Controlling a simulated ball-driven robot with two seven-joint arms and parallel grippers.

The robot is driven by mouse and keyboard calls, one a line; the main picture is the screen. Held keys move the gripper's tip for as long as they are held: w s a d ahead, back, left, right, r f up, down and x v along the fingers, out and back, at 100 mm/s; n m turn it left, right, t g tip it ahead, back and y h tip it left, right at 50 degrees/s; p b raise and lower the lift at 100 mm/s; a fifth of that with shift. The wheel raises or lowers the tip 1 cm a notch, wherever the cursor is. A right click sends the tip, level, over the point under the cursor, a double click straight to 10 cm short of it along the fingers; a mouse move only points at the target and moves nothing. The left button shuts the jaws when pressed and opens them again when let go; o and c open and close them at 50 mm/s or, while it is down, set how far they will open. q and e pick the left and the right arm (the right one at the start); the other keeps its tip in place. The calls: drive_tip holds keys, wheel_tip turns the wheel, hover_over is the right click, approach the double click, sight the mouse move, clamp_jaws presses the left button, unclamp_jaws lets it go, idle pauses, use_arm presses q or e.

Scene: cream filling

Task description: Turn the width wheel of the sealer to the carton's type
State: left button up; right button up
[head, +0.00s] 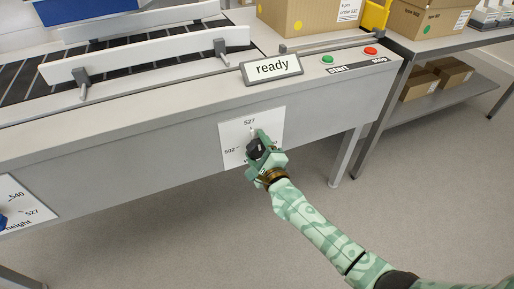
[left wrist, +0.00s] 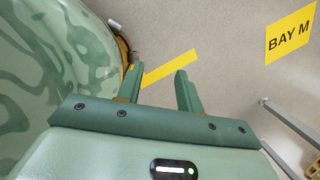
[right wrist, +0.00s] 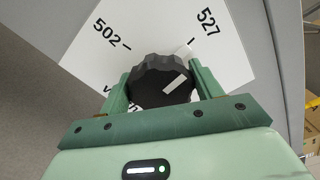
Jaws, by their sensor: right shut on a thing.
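The black width wheel (right wrist: 155,82) sits on a white dial plate (head: 235,128) on the sealer's front panel. The plate reads 502 at left and 527 at top; other lettering is partly hidden by my gripper. My right gripper (head: 257,150) is shut on the wheel, a finger on each side in the right wrist view (right wrist: 162,88). The wheel's white mark slants up to the right, below the 527 tick. My left gripper (left wrist: 160,88) is open and empty above the floor.
The sealer carries a "ready" sign (head: 271,68), a green start button (head: 327,59) and a red stop button (head: 370,50). A height dial (head: 22,205) is at lower left. More cartons stand on a side table (head: 440,43) and its lower shelf. The floor in front is clear.

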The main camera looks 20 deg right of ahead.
sight(259, 151)
use_arm(q)
drive_tip(key=shift+w, duration=0.1)
use_arm(e)
drive_tip(key=shift+s+f, duration=0.1)
drive_tip(key=shift+f, duration=0.1)
drive_tip(key=o, duration=1)
use_arm(q)
drive_tip(key=shift+w, duration=0.35)
use_arm(e)
drive_tip(key=shift+r, duration=0.1)
use_arm(q)
drive_tip(key=shift+d, duration=0.1)
